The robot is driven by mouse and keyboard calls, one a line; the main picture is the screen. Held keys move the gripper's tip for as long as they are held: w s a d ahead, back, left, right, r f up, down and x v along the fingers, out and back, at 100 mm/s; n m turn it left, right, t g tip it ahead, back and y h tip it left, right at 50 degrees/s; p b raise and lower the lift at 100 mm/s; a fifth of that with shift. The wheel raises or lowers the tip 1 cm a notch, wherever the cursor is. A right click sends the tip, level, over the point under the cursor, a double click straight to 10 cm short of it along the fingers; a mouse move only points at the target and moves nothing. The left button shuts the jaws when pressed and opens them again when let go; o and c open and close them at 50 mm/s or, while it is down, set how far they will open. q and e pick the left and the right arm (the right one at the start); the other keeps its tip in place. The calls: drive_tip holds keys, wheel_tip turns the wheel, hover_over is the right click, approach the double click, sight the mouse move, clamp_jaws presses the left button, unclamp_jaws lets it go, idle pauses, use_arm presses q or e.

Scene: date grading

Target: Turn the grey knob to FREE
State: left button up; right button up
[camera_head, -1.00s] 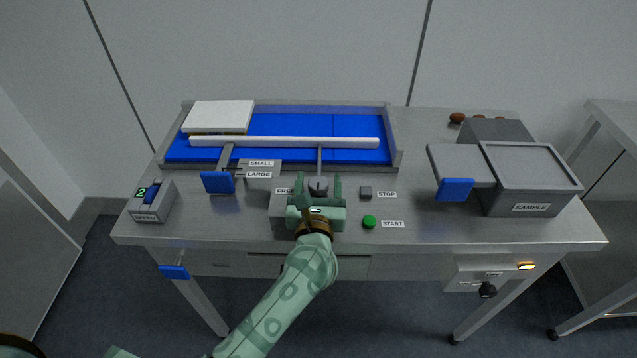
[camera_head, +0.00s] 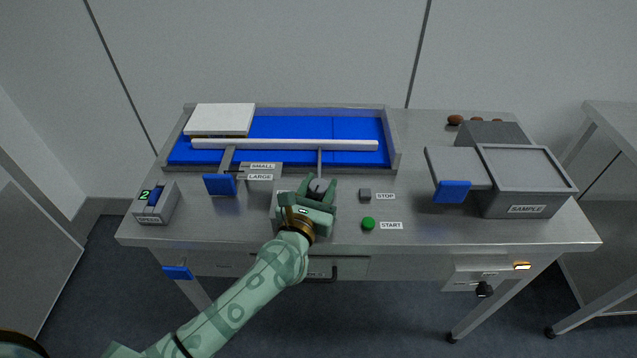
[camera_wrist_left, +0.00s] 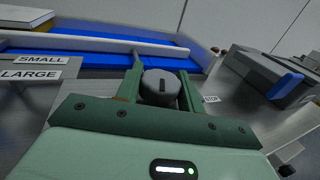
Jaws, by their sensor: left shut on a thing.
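The grey knob (camera_head: 318,187) sits at the front of the rod that runs to the white bar over the blue belt. It also shows in the left wrist view (camera_wrist_left: 160,86), round with a dark mark on its face. My left gripper (camera_head: 317,190) is shut on the knob, with one finger on each side of it. The gripper is tilted to the left in the head view. The FREE label beside the knob is hidden behind my gripper. My right gripper is not in view.
A STOP button (camera_head: 365,195) and a green START button (camera_head: 368,223) are just right of my gripper. A blue handle (camera_head: 219,184) stands left, by the SMALL and LARGE labels. A grey SAMPLE tray (camera_head: 526,209) is at the right. Bare steel lies between.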

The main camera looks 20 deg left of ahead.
use_arm(q)
drive_tip(key=m+h, duration=0.2)
drive_tip(key=h, duration=0.1)
drive_tip(key=m+g+h+b, duration=0.1)
drive_tip(key=m+h, duration=0.1)
drive_tip(key=shift+f+h, duration=0.2)
drive_tip(key=shift+h, duration=0.2)
drive_tip(key=m+g+h+b, duration=0.3)
drive_tip(key=h+b, duration=0.1)
drive_tip(key=b, duration=0.1)
drive_tip(key=m+g+h+b, duration=0.4)
drive_tip(key=b, duration=0.1)
drive_tip(key=shift+f+h, duration=0.2)
drive_tip(key=shift+h, duration=0.2)
drive_tip(key=shift+s+d+r+m+g+h+b, duration=0.1)
drive_tip(key=shift+r+m+g+h+b, duration=0.1)
drive_tip(key=shift+m+g+h+b, duration=0.3)
drive_tip(key=shift+r+m+g+h+b, duration=0.2)
drive_tip(key=shift+m+g+b, duration=0.3)
drive_tip(key=shift+g+b, duration=0.4)
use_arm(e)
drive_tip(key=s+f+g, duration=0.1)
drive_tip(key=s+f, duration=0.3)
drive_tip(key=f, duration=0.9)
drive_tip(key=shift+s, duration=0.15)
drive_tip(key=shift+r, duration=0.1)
use_arm(q)
drive_tip(key=o, duration=1)
